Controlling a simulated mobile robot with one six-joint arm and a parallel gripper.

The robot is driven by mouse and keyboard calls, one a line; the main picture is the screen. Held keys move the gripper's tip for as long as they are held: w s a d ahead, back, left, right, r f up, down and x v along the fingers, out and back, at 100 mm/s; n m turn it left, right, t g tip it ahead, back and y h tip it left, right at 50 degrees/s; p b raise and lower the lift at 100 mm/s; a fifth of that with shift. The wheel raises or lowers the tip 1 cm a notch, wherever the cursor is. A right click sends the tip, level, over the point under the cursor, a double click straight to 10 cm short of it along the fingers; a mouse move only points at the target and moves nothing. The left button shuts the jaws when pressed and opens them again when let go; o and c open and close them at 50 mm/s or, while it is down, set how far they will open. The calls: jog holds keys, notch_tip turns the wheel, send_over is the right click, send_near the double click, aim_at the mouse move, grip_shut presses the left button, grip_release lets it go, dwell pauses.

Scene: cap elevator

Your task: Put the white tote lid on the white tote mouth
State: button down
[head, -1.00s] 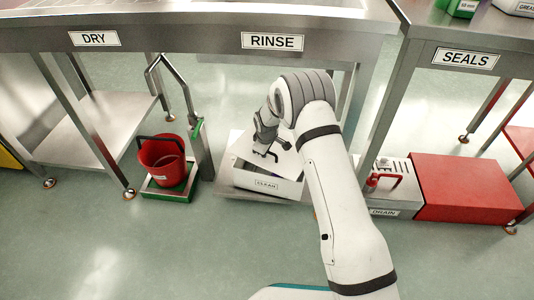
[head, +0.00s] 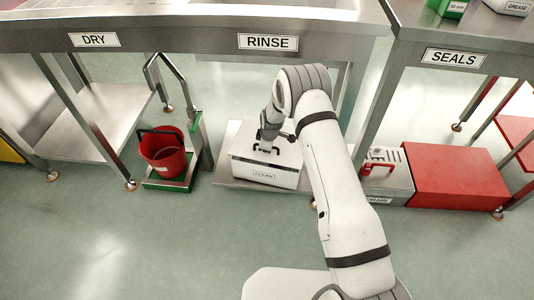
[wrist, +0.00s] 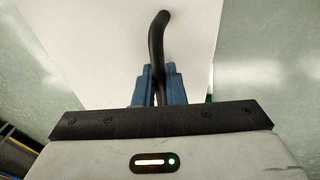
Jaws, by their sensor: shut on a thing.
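The white tote (head: 264,176) with a CLEAN label stands on the low shelf under the RINSE table. The white lid (head: 245,139) lies flat over the tote's mouth, and its edges look in line with the tote's walls. Its far edge is partly hidden by my arm. My gripper (head: 268,146) is above the lid, shut on the lid's black handle (head: 281,151). In the wrist view, the blue fingers of my gripper (wrist: 159,88) close on the black handle (wrist: 157,40), with the white lid (wrist: 110,50) behind it.
A red bucket (head: 163,154) stands on a green-edged platform to the left. A drain unit (head: 390,180) and a red box (head: 457,178) are to the right. Table legs flank the tote. The floor in front (head: 120,240) is clear.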

jog(key=shift+f+b, duration=0.45)
jog(key=shift+f, duration=1.3)
jog(key=shift+f, duration=0.1)
jog(key=c, duration=1.5)
grip_release()
jog(key=p+v, duration=0.3)
jog(key=v, duration=0.9)
jog(key=shift+r, duration=0.2)
